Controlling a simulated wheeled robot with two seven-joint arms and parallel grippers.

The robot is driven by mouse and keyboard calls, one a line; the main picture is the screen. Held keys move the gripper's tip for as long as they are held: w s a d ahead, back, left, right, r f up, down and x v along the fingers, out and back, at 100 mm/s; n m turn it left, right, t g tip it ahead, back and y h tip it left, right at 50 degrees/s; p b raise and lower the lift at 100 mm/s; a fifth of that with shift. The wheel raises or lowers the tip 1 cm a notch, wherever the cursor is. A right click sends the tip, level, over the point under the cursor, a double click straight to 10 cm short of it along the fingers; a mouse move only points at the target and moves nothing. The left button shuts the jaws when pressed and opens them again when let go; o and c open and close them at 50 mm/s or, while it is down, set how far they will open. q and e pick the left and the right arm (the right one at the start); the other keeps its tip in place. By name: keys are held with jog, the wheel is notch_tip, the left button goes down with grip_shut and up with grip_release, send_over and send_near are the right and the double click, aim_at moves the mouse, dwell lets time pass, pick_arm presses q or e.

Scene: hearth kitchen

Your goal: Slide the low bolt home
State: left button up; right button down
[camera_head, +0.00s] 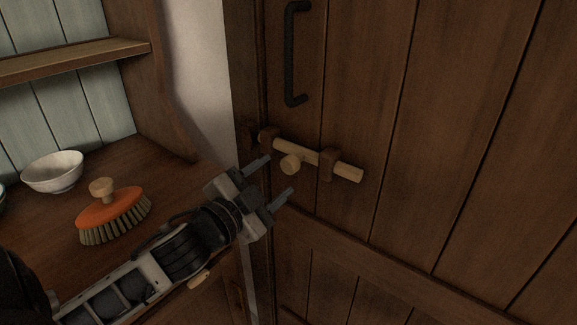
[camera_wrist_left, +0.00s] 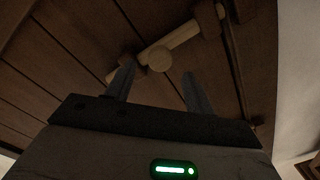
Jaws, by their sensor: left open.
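The low bolt (camera_head: 345,171) is a pale wooden rod with a round knob (camera_head: 291,164), mounted on the dark plank door (camera_head: 350,100). It passes through a brown wooden bracket (camera_head: 326,164), and its left end meets another bracket (camera_head: 268,140) near the door's edge. My left gripper (camera_head: 277,178) is open, its two fingers pointing at the knob from the lower left. In the left wrist view the knob (camera_wrist_left: 159,60) shows beyond and between the open fingers (camera_wrist_left: 158,85), apparently not gripped. My right gripper is not in view.
A black door handle (camera_head: 291,55) is above the bolt. At left, a wooden counter (camera_head: 160,165) carries an orange scrubbing brush (camera_head: 112,207) and a white bowl (camera_head: 53,172), below a shelf (camera_head: 75,61). My left arm crosses over the counter's front.

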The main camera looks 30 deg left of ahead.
aim_at(287, 167)
pick_arm(q)
jog(key=w, duration=0.5)
jog(key=shift+w, duration=0.4)
